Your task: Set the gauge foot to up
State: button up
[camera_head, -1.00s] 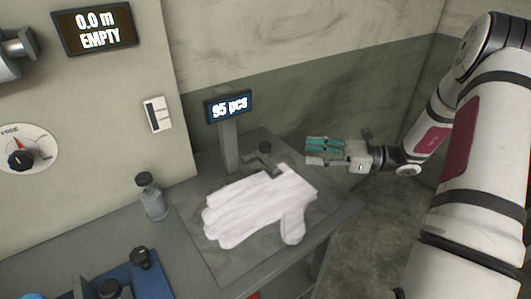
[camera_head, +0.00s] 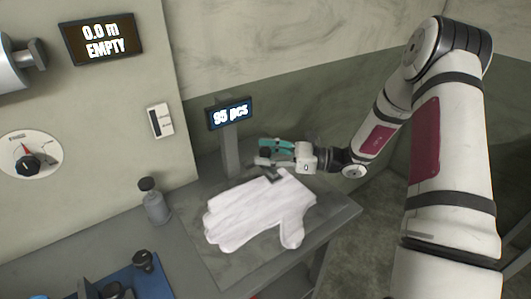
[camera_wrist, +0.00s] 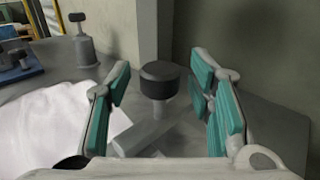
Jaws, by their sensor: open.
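The gauge foot, a grey bar with a black-capped round knob (camera_wrist: 158,78), stands at the base of the post in the wrist view. The knob is upright between my open fingers, with a gap on each side. The bar (camera_wrist: 145,135) lies low, next to the white glove's edge. In the head view my gripper (camera_head: 263,152) is over the foot and hides much of it. The white glove (camera_head: 255,212) lies flat on the grey table plate, its cuff end near the foot. My gripper has teal pads and holds nothing.
A grey bottle (camera_head: 154,203) stands left of the glove. A blue tray (camera_head: 140,282) with dark knobs is at lower left. A wall switch (camera_head: 160,121) and a dial (camera_head: 29,155) are on the wall.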

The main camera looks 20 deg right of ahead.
jog(key=shift+w+a, duration=0.1)
jog(key=shift+a, duration=0.05)
jog(key=shift+c, duration=0.6)
grip_shut()
notch_tip(320, 180, up, 9)
jog(key=p, duration=0.3)
jog(key=shift+f+p, duration=0.1)
jog(key=shift+p, duration=0.2)
jog(key=shift+o, duration=0.6)
grip_release()
jog(key=shift+f, duration=0.1)
